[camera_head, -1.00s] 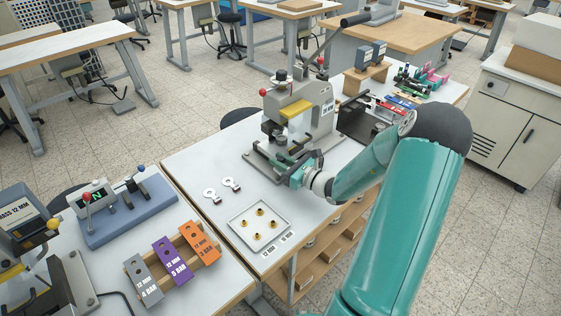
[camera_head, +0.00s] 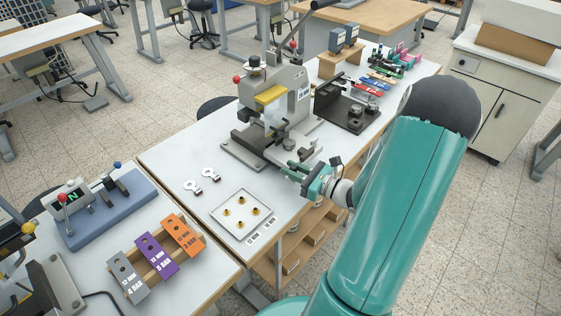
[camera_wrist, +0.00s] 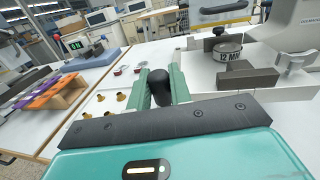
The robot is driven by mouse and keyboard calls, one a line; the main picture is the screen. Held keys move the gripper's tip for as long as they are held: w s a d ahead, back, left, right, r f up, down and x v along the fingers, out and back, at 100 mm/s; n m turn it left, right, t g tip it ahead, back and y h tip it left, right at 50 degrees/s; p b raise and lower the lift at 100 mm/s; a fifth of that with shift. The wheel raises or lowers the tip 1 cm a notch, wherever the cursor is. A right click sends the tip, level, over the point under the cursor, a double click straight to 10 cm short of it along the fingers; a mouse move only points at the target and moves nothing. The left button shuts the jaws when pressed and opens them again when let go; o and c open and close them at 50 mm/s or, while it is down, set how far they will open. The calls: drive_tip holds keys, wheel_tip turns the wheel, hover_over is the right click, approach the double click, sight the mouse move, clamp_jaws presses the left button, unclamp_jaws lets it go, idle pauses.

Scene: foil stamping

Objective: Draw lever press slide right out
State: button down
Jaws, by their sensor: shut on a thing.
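The grey lever press (camera_head: 288,92) stands on the white bench, with a yellow bar on its front and a long lever rising behind. Its slide (camera_head: 303,153) sticks out at the right of the press base, with dark blocks on top. In the wrist view the slide (camera_wrist: 204,80) carries a round piece marked 12 MM (camera_wrist: 228,53). My gripper (camera_head: 296,172) is at the slide's outer end. In the wrist view its green fingers (camera_wrist: 160,76) are shut on a black knob (camera_wrist: 161,90). The knob's link to the slide is partly hidden.
A white tray with brass parts (camera_head: 242,215) and two ring-ended pieces (camera_head: 202,181) lie left of my gripper. A black fixture (camera_head: 350,108) stands right of the press. Coloured blocks (camera_head: 150,257) sit on the left bench. Open floor lies right of the bench.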

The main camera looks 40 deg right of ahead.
drive_tip(key=shift+v, duration=0.8)
drive_tip(key=shift+s, duration=0.1)
drive_tip(key=c, duration=1.3)
unclamp_jaws()
drive_tip(key=shift+s, duration=0.15)
drive_tip(key=shift+w+a, duration=0.1)
drive_tip(key=shift+w, duration=0.15)
drive_tip(key=v, duration=1.4)
